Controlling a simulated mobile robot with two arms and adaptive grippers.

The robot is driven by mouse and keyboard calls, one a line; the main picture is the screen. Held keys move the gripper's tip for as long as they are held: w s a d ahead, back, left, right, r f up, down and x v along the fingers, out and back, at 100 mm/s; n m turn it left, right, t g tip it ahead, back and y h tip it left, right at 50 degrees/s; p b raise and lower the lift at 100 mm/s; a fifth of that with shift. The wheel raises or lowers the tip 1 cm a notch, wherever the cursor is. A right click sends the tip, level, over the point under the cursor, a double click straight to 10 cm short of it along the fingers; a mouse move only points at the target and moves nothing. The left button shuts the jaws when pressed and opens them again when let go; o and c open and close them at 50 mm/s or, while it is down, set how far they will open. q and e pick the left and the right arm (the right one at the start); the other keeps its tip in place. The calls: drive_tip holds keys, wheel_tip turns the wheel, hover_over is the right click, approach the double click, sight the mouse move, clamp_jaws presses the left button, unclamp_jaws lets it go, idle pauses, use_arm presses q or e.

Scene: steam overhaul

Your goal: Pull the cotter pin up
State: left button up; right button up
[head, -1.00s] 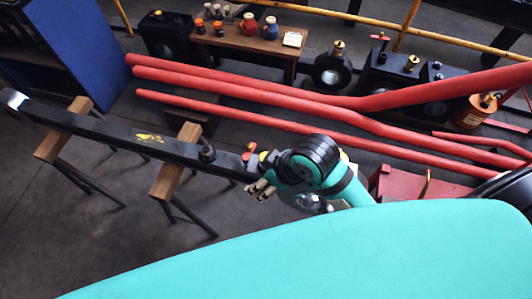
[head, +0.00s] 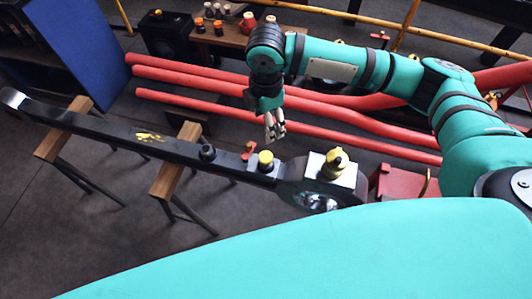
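The long black rod (head: 110,130) lies across two trestles. A small red-topped piece (head: 249,148), which looks like the cotter pin, stands upright on the rod near its right end. How deep it sits is too small to tell. A yellow-topped knob (head: 266,160) stands just right of it. My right gripper (head: 275,139) hangs fingers down above and behind these pieces, apart from them in the picture. Nothing shows held in it; its finger opening is unclear. My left gripper is not in view.
The rod's block-shaped end (head: 318,180) carries a brass cup (head: 337,162). Wooden-topped trestles (head: 175,160) support the rod. Red pipes (head: 210,88) run behind it, below a wooden bench (head: 222,36). A red box (head: 392,184) stands right of the rod's end.

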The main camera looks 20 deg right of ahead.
sight(266, 156)
wheel_tip(266, 156, down, 17)
drive_tip(key=shift+f+p, duration=0.1)
drive_tip(key=shift+p, duration=0.4)
drive_tip(key=shift+c, duration=0.5)
clamp_jaws()
